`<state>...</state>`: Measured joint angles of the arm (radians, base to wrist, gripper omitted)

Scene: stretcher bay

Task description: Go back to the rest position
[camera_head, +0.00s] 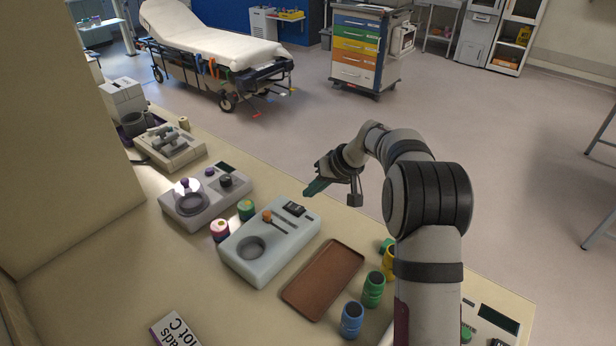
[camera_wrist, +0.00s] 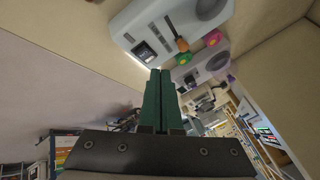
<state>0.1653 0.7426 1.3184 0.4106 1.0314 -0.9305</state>
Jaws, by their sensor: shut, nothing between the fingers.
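My gripper (camera_head: 314,189) is raised above the far edge of the counter, beyond the white device with a round well (camera_head: 251,271). Its green fingers are closed together and empty in the wrist view (camera_wrist: 158,80). My arm reaches up from the lower right of the head view and bends left. The fingers touch nothing that I can see. The wrist view is tilted, with the white device (camera_wrist: 150,20) near the top.
A brown tray (camera_head: 322,279), a green cup (camera_head: 373,289) and a blue cup (camera_head: 351,320) stand left of my arm. A grey device (camera_head: 203,205) and small jars stand further left. A stretcher (camera_head: 205,42) and drawer cart (camera_head: 359,48) are across the open floor (camera_head: 300,125).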

